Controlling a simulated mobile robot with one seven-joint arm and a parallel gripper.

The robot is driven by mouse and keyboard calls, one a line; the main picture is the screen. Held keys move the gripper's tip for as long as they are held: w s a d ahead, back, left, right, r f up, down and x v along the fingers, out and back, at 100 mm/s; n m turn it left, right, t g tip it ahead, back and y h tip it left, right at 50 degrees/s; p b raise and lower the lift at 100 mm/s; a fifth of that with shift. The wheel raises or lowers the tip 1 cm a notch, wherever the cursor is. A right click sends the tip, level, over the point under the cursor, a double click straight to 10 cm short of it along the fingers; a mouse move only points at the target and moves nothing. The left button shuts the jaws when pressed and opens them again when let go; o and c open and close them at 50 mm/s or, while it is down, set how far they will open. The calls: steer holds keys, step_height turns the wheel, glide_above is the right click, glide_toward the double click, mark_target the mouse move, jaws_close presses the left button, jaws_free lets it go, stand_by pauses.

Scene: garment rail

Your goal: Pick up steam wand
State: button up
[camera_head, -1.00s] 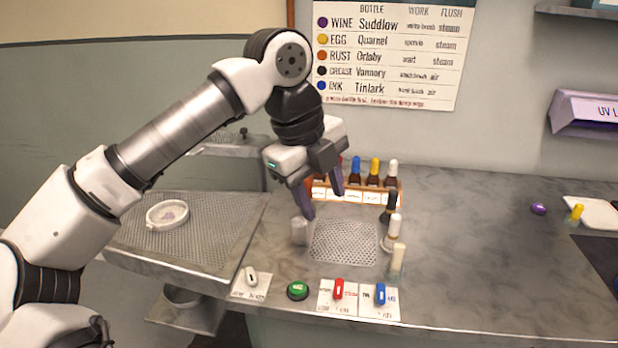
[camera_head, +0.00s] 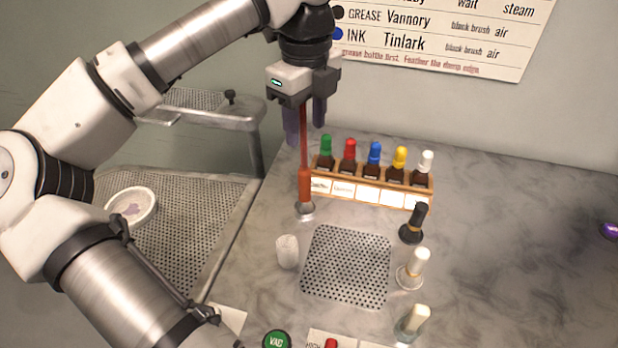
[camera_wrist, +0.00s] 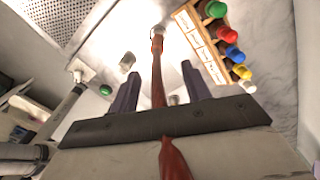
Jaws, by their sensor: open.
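The steam wand appears to be the red-orange upright piece (camera_head: 304,187) standing on the counter at the left end of the bottle rack, with a metal foot. A thin red line rises from its top towards my gripper. My gripper (camera_head: 305,130) points down above it, fingers apart, with the red line passing between or just behind them. In the wrist view the red piece (camera_wrist: 157,65) runs up between the two dark fingers of my gripper (camera_wrist: 160,82). The fingers do not visibly press on it.
A wooden rack (camera_head: 420,203) of bottles with coloured caps stands close on the right. A white cup (camera_head: 287,252), a perforated plate (camera_head: 345,266) and a black-handled brush (camera_head: 413,223) are in front. A perforated board with a white dish (camera_head: 131,206) lies left.

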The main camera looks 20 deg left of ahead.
mark_target(304, 179)
steer(key=f, duration=0.3)
steer(key=f+p, duration=0.1)
steer(key=f, duration=0.3)
steer(key=shift+s+f, duration=0.2)
steer(key=shift+f, duration=0.05)
steer(key=shift+a+f+p, duration=0.1)
steer(key=shift+f+p, duration=0.9)
steer(key=shift+f, duration=1.65)
jaws_close()
